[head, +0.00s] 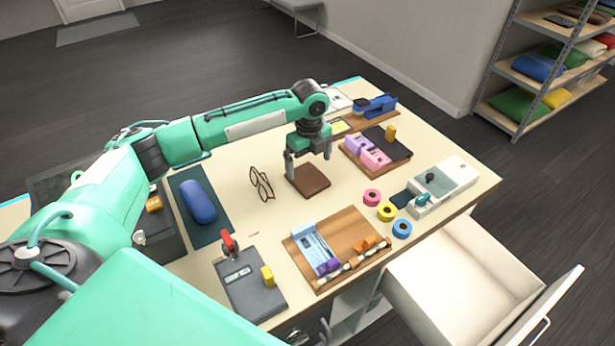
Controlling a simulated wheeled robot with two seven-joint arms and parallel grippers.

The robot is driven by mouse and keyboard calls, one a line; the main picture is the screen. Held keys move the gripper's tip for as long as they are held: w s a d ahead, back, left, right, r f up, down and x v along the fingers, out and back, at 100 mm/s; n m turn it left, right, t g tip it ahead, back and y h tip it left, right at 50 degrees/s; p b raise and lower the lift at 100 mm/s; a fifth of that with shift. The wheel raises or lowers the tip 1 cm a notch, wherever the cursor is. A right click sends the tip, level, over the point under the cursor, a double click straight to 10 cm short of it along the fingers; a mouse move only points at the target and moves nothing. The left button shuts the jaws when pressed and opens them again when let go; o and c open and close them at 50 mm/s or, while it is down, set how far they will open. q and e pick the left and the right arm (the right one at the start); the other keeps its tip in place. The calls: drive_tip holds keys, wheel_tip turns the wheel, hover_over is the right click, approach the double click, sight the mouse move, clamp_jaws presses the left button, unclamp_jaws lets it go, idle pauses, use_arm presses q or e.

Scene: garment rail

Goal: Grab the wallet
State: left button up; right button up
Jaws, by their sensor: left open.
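The wallet (312,183) is a brown, flat, square piece lying on the cream tabletop near the middle of the head view. My left gripper (308,167) points down just above it, with its two fingers apart, one toward the wallet's left edge and one toward its far right side. The gripper appears empty. I cannot tell whether the fingertips touch the wallet. The right gripper does not show.
Glasses (261,184) lie just left of the wallet. A blue case (198,201) rests on a dark mat. Tape rolls (386,211), a wooden board (330,233) and a dark tray (388,143) stand around. An open drawer (470,280) juts out at front right.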

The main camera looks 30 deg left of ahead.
sight(311, 181)
use_arm(q)
drive_tip(key=shift+f, duration=0.65)
drive_tip(key=shift+d+f+p, duration=0.1)
drive_tip(key=shift+f+p, duration=0.25)
drive_tip(key=shift+p, duration=0.1)
drive_tip(key=f, duration=0.1)
drive_tip(key=f+p, duration=0.1)
drive_tip(key=f, duration=0.1)
drive_tip(key=shift+w+d+f+p, duration=0.1)
drive_tip(key=shift+d+f+p, duration=0.1)
drive_tip(key=shift+f+p, duration=0.1)
drive_tip(key=shift+f, duration=0.45)
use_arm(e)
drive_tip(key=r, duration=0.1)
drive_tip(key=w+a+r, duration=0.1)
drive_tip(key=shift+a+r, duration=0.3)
use_arm(q)
drive_tip(key=shift+c, duration=0.2)
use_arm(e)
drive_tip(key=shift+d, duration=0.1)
use_arm(q)
drive_tip(key=c, duration=0.7)
drive_tip(key=shift+c, duration=0.8)
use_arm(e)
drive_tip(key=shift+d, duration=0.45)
use_arm(q)
drive_tip(key=shift+r, duration=0.1)
